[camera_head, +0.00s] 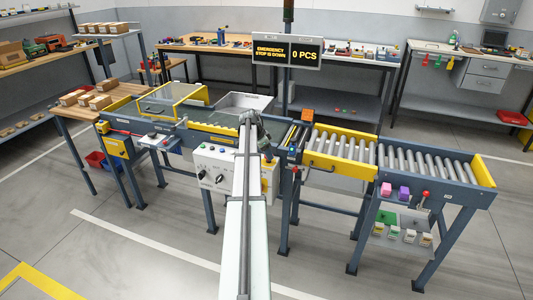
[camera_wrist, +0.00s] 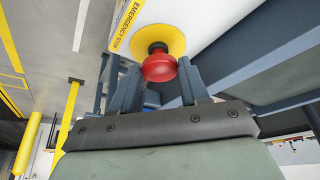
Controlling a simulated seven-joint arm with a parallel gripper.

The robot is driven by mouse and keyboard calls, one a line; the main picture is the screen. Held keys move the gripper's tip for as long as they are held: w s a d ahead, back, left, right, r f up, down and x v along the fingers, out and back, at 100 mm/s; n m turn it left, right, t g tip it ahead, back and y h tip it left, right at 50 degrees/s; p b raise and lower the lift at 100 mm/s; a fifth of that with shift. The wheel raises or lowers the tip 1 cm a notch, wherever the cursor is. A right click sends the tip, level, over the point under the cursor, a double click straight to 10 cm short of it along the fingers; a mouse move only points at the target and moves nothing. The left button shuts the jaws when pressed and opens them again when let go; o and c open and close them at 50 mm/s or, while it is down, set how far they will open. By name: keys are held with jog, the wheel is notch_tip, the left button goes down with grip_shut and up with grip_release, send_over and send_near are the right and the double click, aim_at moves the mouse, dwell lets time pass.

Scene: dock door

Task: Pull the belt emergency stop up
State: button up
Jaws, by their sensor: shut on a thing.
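The belt emergency stop is a red mushroom knob (camera_wrist: 160,68) on a round yellow plate (camera_wrist: 172,38), beside a yellow label reading EMERGENCY STOP in the wrist view. My gripper (camera_wrist: 162,76) is shut on the knob, with one dark finger on each side of it. A short dark stem shows between knob and plate. In the head view my arm stands in front of the white control panel (camera_head: 210,168) and hides the knob and fingers; a bit of yellow shows right of the arm. The overhead display (camera_head: 286,52) reads EMERGENCY STOP IS DOWN and 0 PCS.
A roller conveyor (camera_head: 425,165) with yellow side guards (camera_head: 340,148) runs to the right of the panel. Workbenches stand along the back wall. The floor in front is clear.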

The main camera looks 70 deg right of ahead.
grip_shut()
jog(key=shift+r, duration=1)
jog(key=o, duration=1.1)
grip_release()
jog(key=v, duration=1.3)
jog(key=shift+r, duration=0.4)
jog(key=shift+w+a, duration=0.1)
